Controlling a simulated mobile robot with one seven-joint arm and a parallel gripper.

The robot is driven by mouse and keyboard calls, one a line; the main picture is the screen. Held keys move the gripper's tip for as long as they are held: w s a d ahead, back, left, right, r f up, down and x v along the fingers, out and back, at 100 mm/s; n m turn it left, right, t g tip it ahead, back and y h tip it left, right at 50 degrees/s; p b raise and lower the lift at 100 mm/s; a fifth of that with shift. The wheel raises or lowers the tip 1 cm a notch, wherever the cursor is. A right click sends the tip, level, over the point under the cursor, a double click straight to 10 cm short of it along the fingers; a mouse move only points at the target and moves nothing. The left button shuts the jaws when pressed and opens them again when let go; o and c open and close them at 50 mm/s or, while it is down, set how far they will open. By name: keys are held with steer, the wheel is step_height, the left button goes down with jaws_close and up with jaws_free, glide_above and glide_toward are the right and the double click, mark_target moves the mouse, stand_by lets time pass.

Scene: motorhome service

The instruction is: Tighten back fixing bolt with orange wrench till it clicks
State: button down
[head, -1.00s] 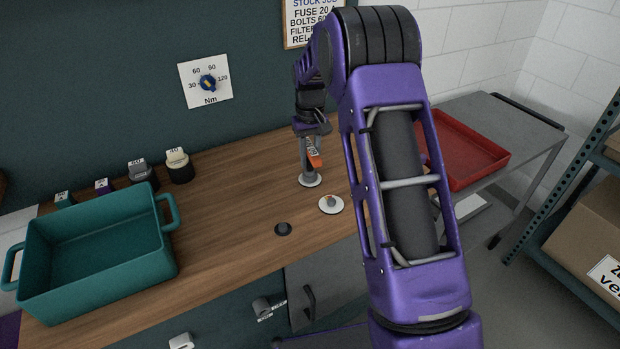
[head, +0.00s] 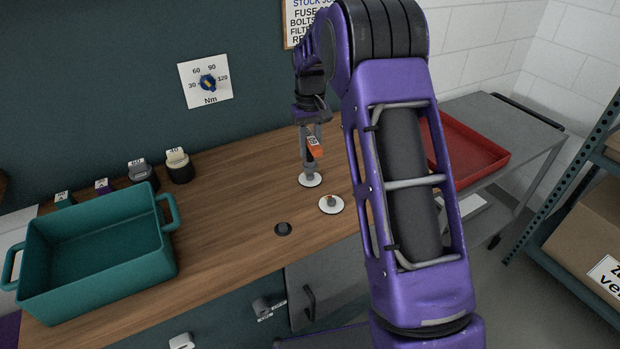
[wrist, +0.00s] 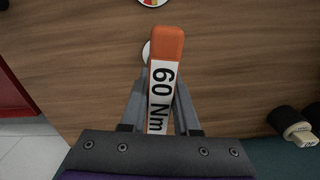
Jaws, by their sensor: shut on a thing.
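My gripper (head: 313,136) is shut on the orange wrench (head: 316,151), above the bench. The wrench also shows in the wrist view (wrist: 168,45), between the fingers, with a "60 Nm" label facing the camera. Its grey lower end stands over the back white disc (head: 310,180), where the back bolt is hidden. I cannot tell how fully it sits on the bolt. That disc is mostly covered by the wrench in the wrist view (wrist: 146,52). A second white disc (head: 324,207) with a small reddish-topped bolt lies in front.
A dark round fitting (head: 283,229) lies nearer the bench's front edge. A teal bin (head: 150,252) stands at left, with several labelled sockets, one cream-topped (head: 178,166), behind it. A red tray (head: 490,163) sits on the right cart. A Nm dial (head: 208,84) hangs on the wall.

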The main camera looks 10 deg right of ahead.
mark_target(310, 136)
steer(key=shift+r, duration=0.25)
steer(key=shift+r, duration=1.95)
